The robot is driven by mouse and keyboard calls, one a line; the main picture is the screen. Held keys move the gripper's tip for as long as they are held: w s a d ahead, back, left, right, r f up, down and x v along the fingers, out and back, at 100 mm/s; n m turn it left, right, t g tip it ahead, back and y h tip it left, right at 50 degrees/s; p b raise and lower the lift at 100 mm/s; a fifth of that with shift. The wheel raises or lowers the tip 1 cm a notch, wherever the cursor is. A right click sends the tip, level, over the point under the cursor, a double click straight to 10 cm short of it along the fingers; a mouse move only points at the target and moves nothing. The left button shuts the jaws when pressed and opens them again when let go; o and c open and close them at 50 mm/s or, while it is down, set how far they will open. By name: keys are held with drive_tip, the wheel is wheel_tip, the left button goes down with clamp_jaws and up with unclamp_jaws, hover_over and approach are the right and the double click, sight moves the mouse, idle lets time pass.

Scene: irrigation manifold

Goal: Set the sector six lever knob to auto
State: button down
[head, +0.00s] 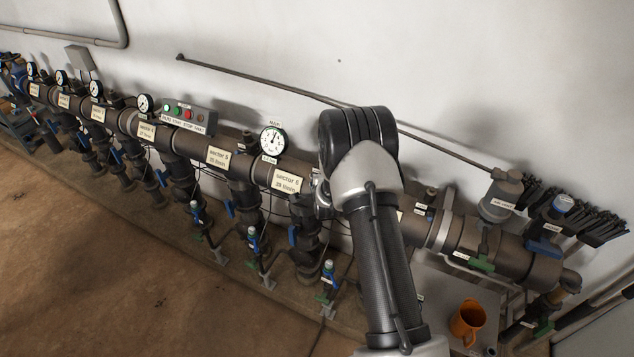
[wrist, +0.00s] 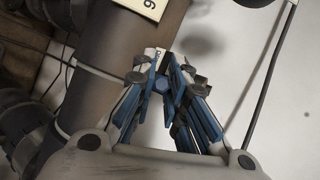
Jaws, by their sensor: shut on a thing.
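The sector 6 sign (head: 287,181) is on the dark main pipe in the head view, just left of my arm. Part of a sign with a 6 (wrist: 142,6) also shows at the top of the wrist view. My gripper (wrist: 161,86) has its blue-padded fingers brought together in front of the pipe. A small blue part, seemingly the lever knob (wrist: 161,84), shows between the fingertips, with a small white label (wrist: 153,56) just beyond it. The fingers hide most of the knob, and its setting cannot be read. In the head view my arm hides the fingertips.
A round gauge (head: 272,140) and a box with coloured buttons (head: 190,115) stand above the pipe to the left. A thin rod (head: 260,82) runs along the white wall. An orange mug (head: 467,322) stands at lower right. The floor (head: 110,270) in front is clear.

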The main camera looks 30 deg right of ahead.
drive_tip(key=shift+w+d+r+g+y, duration=0.15)
drive_tip(key=shift+r+g+y, duration=0.15)
drive_tip(key=shift+g+y, duration=0.1)
idle(0.3)
drive_tip(key=c, duration=1.9)
unclamp_jaws()
drive_tip(key=v, duration=1.2)
